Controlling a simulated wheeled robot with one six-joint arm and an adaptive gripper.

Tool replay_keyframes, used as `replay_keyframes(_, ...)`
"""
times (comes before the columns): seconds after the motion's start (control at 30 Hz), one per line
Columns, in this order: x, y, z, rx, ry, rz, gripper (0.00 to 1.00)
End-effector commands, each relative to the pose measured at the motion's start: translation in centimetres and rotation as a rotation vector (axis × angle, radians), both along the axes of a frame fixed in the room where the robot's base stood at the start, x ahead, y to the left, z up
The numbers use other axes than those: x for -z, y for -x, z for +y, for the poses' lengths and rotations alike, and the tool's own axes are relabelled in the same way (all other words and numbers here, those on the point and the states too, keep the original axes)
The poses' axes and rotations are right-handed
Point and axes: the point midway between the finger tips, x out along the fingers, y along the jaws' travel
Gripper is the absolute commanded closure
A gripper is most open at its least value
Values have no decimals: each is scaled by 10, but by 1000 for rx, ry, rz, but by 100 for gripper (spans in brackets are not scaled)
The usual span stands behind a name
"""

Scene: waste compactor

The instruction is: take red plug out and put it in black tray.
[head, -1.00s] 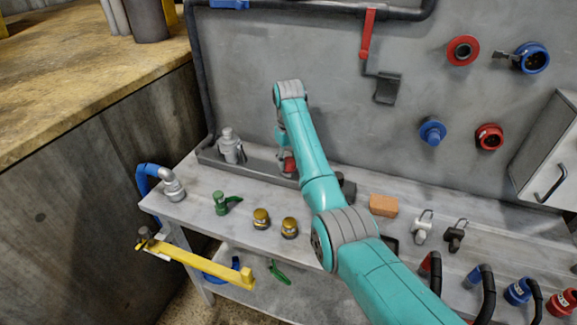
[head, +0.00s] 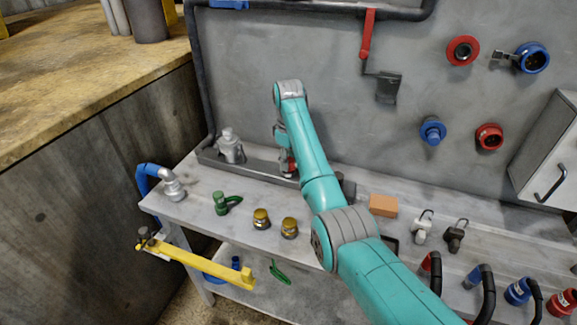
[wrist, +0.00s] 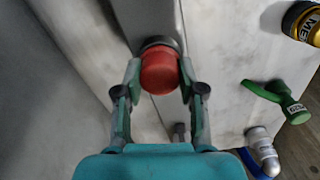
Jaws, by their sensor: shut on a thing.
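My gripper (wrist: 160,66) is shut on a red plug (wrist: 160,77), a rounded red cylinder with a dark ring at its far end. A finger lies on each side of it. In the head view the red plug (head: 285,163) shows only as a small patch by my gripper, above the long dark grey channel (head: 255,168) at the back of the bench. I cannot tell whether the plug touches the channel. A dark, flat-edged thing (head: 392,241) beside my arm may be the black tray; most of it is hidden.
A grey metal fitting (head: 231,148) stands in the channel's left end. A green-handled valve (head: 225,203) and two brass caps (head: 261,218) stand in front. An orange block (head: 383,205) lies right of my arm. Red and blue sockets (head: 489,136) are on the wall.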

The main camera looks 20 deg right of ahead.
Motion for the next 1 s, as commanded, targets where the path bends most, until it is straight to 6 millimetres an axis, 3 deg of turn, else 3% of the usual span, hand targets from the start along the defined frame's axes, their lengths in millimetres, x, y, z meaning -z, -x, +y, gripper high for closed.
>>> replay_keyframes(0.23,0,0,0,-42,0,1,100)
replay_keyframes(0.6,0,0,0,-411,0,1,100)
replay_keyframes(0.9,0,0,0,-449,-1,1,100)
replay_keyframes(0.93,0,0,0,-449,-1,1,59)
replay_keyframes(1.0,0,0,0,-448,-1,1,41)
